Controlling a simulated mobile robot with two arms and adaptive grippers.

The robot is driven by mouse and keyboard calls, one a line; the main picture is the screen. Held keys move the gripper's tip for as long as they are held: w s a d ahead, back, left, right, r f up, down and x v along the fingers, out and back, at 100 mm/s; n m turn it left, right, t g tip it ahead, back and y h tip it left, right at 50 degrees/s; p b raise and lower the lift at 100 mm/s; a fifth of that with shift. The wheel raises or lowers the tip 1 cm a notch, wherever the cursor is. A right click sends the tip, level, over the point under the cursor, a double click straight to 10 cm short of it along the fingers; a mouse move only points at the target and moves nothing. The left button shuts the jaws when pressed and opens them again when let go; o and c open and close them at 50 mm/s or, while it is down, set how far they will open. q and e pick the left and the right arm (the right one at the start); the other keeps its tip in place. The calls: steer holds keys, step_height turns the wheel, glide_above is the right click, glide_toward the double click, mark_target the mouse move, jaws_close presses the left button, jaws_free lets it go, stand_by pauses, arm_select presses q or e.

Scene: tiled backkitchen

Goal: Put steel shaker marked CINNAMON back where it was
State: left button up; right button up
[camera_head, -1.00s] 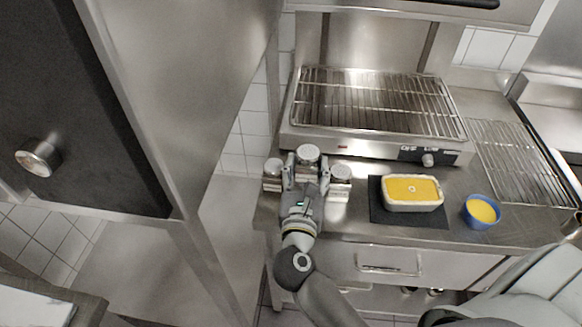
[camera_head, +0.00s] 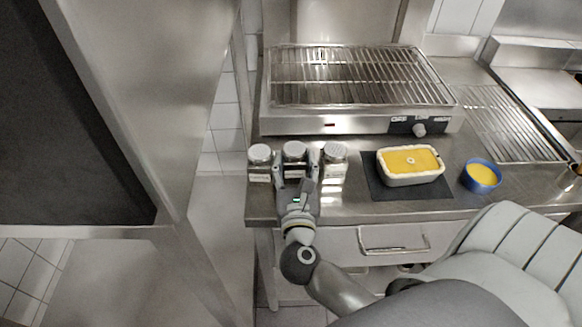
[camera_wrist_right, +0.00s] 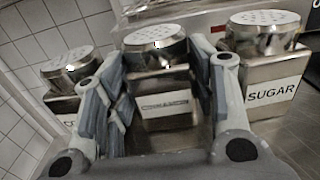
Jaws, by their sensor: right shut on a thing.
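The steel shaker marked CINNAMON (camera_wrist_right: 166,104) is between the fingers of my right gripper (camera_wrist_right: 163,110) in the right wrist view. In the head view it is the middle shaker (camera_head: 294,151) of three in a row, upright, with my right gripper (camera_head: 297,172) shut on it. Its base is hidden by the gripper, so I cannot tell whether it touches the counter. The shaker marked SUGAR (camera_wrist_right: 268,75) stands to its right, also in the head view (camera_head: 335,160). A third shaker (camera_head: 260,163) stands to its left, its label partly hidden in the wrist view. My left gripper is out of view.
A grill (camera_head: 275,124) stands behind the shakers on the steel counter (camera_head: 350,205). A loaf dish with yellow filling (camera_head: 411,166) sits on a dark mat (camera_head: 400,192) to the right, beside a blue bowl (camera_head: 481,176). The counter's left edge is close to the left shaker.

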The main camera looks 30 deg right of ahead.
steer(key=shift+s+d, duration=0.1)
steer(key=shift+d, duration=0.15)
steer(key=o, duration=0.7)
steer(key=shift+d+f, duration=0.1)
steer(key=shift+f, duration=0.05)
steer(key=shift+o, duration=0.6)
steer(key=shift+a, duration=0.2)
steer(key=shift+d+r, duration=0.1)
steer(key=shift+r, duration=0.15)
steer(key=shift+s+a+f, duration=0.2)
steer(key=shift+s, duration=0.05)
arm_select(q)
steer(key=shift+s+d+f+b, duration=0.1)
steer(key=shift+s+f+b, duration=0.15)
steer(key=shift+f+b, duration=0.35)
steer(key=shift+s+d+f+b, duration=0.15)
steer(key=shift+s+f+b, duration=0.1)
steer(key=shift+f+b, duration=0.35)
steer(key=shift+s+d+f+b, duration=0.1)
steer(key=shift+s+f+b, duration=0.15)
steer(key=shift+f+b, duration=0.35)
arm_select(e)
steer(key=v, duration=1.1)
steer(key=shift+s, duration=0.2)
steer(key=shift+r, duration=0.1)
